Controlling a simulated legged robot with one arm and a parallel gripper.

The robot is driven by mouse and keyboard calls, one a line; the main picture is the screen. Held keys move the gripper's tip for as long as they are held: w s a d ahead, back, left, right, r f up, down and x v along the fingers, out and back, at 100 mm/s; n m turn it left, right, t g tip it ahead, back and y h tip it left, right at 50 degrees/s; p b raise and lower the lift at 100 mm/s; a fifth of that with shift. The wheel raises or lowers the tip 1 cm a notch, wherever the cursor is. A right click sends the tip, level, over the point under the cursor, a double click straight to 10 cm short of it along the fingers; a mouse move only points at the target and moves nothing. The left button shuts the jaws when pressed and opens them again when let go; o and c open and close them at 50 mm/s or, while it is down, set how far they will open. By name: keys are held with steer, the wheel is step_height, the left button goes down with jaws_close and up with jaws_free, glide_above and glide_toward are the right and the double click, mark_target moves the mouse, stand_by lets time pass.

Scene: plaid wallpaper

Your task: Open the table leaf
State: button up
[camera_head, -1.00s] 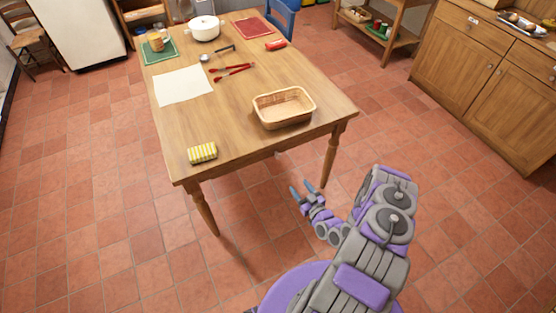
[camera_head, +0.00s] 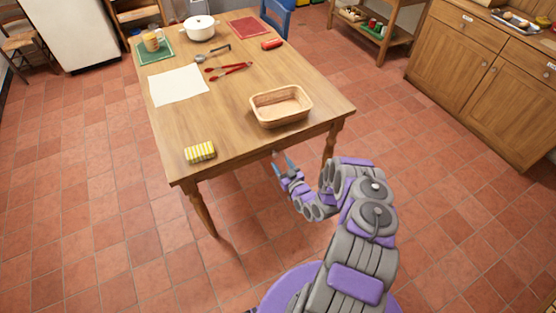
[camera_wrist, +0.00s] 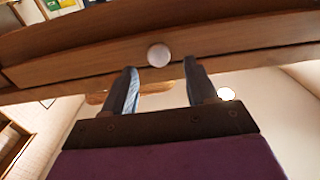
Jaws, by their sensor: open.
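The wooden table (camera_head: 230,130) stands in front of me on turned legs. In the wrist view its edge (camera_wrist: 230,40) runs across the top of the picture, with a round pale knob (camera_wrist: 158,55) on the wooden front below it. My gripper (camera_head: 281,160) is near the table's near edge, in front of the apron. In the wrist view my gripper (camera_wrist: 160,75) is open, its two fingers on either side of the knob's line, and nothing is between them. I cannot tell how far the fingertips are from the knob. No separate leaf is clearly visible.
Tiled floor is free around the table.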

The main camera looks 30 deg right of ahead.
mark_target(277, 156)
steer(key=shift+w, duration=1.9)
jaws_close()
